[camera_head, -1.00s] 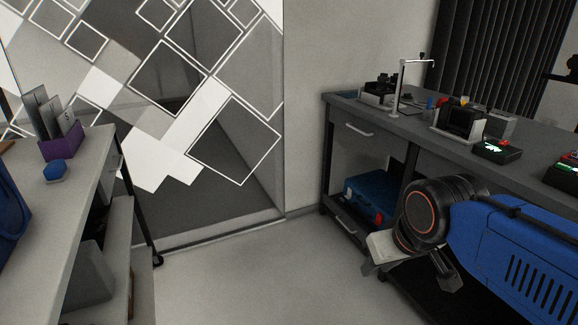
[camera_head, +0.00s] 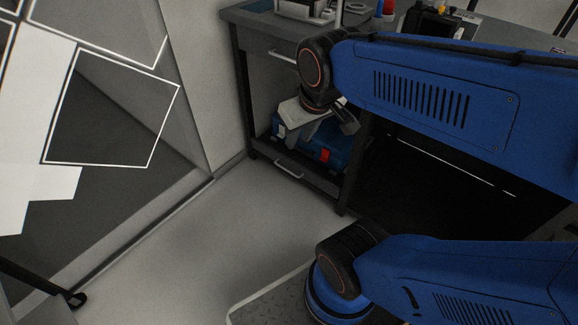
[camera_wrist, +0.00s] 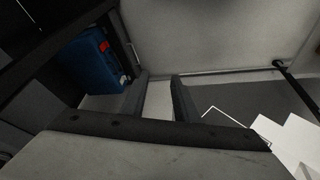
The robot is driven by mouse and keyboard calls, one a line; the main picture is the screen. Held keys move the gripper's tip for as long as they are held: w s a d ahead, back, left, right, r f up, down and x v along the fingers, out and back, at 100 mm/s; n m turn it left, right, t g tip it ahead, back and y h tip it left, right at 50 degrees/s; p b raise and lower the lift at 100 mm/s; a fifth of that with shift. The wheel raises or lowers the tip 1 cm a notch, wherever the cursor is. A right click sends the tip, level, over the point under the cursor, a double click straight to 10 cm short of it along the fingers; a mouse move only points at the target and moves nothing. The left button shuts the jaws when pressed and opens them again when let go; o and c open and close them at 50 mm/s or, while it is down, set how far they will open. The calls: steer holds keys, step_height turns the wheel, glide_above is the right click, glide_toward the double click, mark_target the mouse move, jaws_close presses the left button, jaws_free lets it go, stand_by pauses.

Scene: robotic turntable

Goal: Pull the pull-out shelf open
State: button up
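The pull-out shelf (camera_head: 317,183) is the low dark tray under the left end of the workbench, with a pale bar handle (camera_head: 289,171) on its front. It looks pushed in, its front about level with the bench legs. A blue case (camera_head: 335,148) with a red latch rests on it; the case also shows in the wrist view (camera_wrist: 88,68). My gripper (camera_head: 329,130) hangs in front of the bench, above the shelf handle and apart from it. In the wrist view its two fingers (camera_wrist: 158,92) stand apart with only floor between them. It partly hides the case.
The workbench (camera_head: 255,25) carries equipment on top and has an upper drawer handle (camera_head: 282,57). A patterned glass partition (camera_head: 110,110) stands to the left. Another table's dark leg (camera_head: 40,285) is at lower left. The floor (camera_head: 215,235) before the shelf is clear.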

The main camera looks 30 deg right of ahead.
steer(key=w+d+f+g+h, duration=0.1)
steer(key=w+d+f, duration=0.1)
steer(key=w, duration=0.5)
steer(key=w+d+f, duration=0.2)
steer(key=w+f, duration=0.1)
steer(key=w, duration=0.4)
steer(key=w+d+f+n+g+h, duration=0.1)
steer(key=w+d+f, duration=0.2)
steer(key=w+f, duration=0.6)
steer(key=w+d+f+n+g, duration=0.15)
steer(key=w+d+f, duration=0.25)
steer(key=w+f, duration=0.5)
steer(key=w+d+f, duration=0.1)
steer(key=d+f, duration=0.1)
steer(key=f, duration=0.9)
steer(key=w+d+f+n, duration=0.1)
steer(key=w+f, duration=0.1)
steer(key=f, duration=0.9)
steer(key=w+d+f, duration=0.1)
steer(key=d+f, duration=0.1)
steer(key=f, duration=0.9)
steer(key=shift+w+d+f, duration=0.2)
steer(key=shift+w+d, duration=0.05)
steer(key=shift+d, duration=0.1)
steer(key=shift+c, duration=0.4)
jaws_close()
